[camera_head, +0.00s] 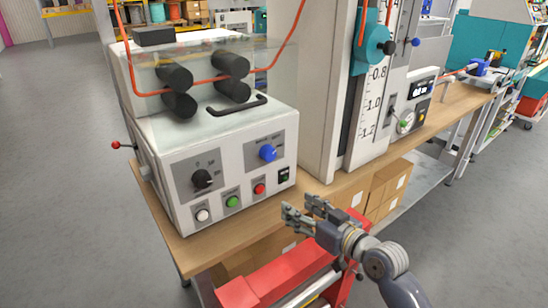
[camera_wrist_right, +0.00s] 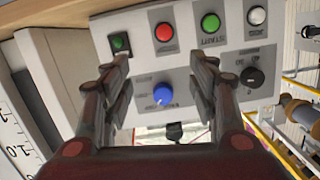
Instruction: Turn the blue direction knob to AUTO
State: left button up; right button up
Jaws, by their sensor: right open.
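The blue direction knob (camera_head: 268,152) is on the upper right of the white control box's front panel (camera_head: 235,200). In the right wrist view the blue knob (camera_wrist_right: 163,93) appears between my fingers, upside down with the panel. My right gripper (camera_head: 302,212) is open and empty, in front of the bench and to the lower right of the knob. In the right wrist view its fingers (camera_wrist_right: 158,80) spread to either side of the knob, with a gap to the panel. The lettering around the knob is too small to read. My left gripper is not in view.
A black knob (camera_head: 202,179) sits left of the blue one. White (camera_head: 203,215), green (camera_head: 232,202) and red (camera_head: 259,188) buttons and a small green switch (camera_head: 284,174) line the panel below. A tall scale column (camera_head: 368,110) stands right of the box. A red frame (camera_head: 280,275) is below my gripper.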

jog(key=t+y, duration=0.1)
send_near(271, 156)
jog(key=d, duration=0.1)
jog(key=shift+n, duration=0.3)
jog(key=b+x, duration=0.1)
jog(key=x, duration=0.3)
jog(key=b+x, duration=0.1)
jog(key=x, duration=0.3)
jog(key=shift+s+a+f, duration=0.1)
jog(key=shift+a+f, duration=0.1)
jog(key=shift+a, duration=0.15)
jog(key=shift+b+x, duration=0.45)
jog(key=shift+x, duration=0.35)
jog(key=shift+r, duration=0.15)
jog(key=c, duration=1.1)
